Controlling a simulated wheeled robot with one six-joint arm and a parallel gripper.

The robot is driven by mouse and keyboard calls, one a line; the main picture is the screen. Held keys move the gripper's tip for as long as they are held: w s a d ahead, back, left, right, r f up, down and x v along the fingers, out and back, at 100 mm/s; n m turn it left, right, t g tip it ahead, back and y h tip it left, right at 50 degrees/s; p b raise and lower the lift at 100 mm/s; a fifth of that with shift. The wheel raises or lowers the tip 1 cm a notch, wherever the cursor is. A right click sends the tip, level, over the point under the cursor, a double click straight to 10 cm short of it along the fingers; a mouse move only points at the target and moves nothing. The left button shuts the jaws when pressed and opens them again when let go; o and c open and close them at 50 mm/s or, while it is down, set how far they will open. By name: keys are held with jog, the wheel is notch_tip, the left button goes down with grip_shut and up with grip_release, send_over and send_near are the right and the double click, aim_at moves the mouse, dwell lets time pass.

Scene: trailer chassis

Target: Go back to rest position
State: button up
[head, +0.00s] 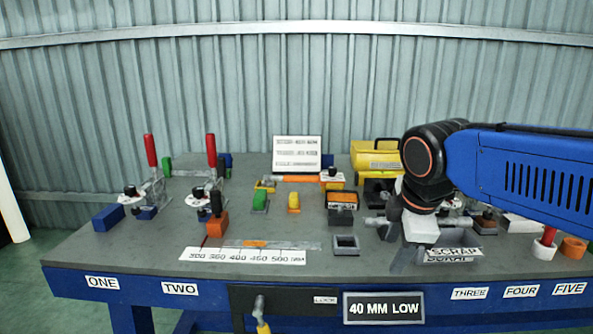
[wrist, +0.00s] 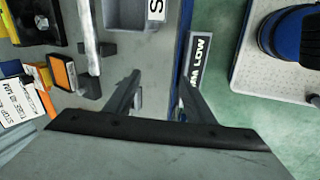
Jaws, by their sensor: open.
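My gripper (head: 404,260) hangs from my blue arm over the right front part of the workbench (head: 130,252), close to the front edge. In the wrist view my gripper (wrist: 159,77) is open, with nothing between its two fingers. The fingers point down over the bench edge, near the "40 MM LOW" sign (head: 384,307). Part of that sign also shows in the wrist view (wrist: 198,62). My arm and wrist hide some of the bench's right side. I cannot tell the exact height of the fingertips above the bench.
A box labelled SCRAP (head: 455,251) stands just right of my gripper. A grey square frame (head: 345,244) lies to its left. Red-handled clamps (head: 152,150) stand at the left, and a yellow case (head: 377,158) at the back. The space above the bench's middle is clear.

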jog(key=s+d+f+m, duration=0.8)
jog(key=s+f+m, duration=0.4)
jog(key=m, duration=0.4)
jog(key=shift+s+d+m, duration=0.3)
jog(key=shift+s+m, duration=0.1)
jog(key=shift+s, duration=0.45)
